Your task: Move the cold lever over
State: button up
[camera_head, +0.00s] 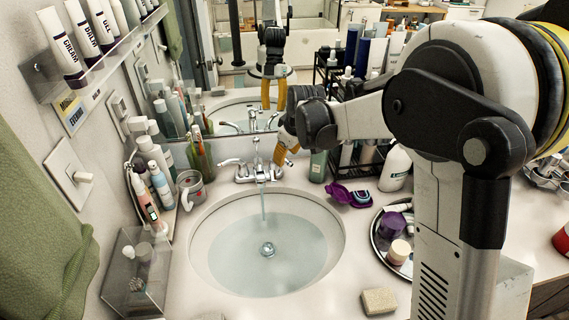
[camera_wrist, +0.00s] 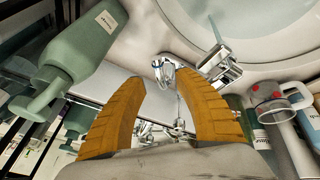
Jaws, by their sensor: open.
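A chrome faucet (camera_head: 258,172) stands at the back of the sink, with water running from its spout into the basin. Its left lever (camera_head: 230,161) sticks out to the left. The right side of the faucet is beside my gripper (camera_head: 286,150) and partly hidden; no hot or cold mark is readable. In the wrist view my gripper (camera_wrist: 157,80) has its two orange fingers spread, with nothing held. A chrome handle end (camera_wrist: 163,68) of the faucet shows just beyond and between the fingertips. Contact cannot be told.
A green pump bottle (camera_wrist: 88,47) stands close beside the fingers, at left in the wrist view. A mug (camera_head: 190,188) and bottles stand left of the sink (camera_head: 205,225). A mirror is behind.

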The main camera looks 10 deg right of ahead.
jog(key=shift+b+x, duration=0.4)
jog(key=shift+x, duration=1.2)
grip_shut()
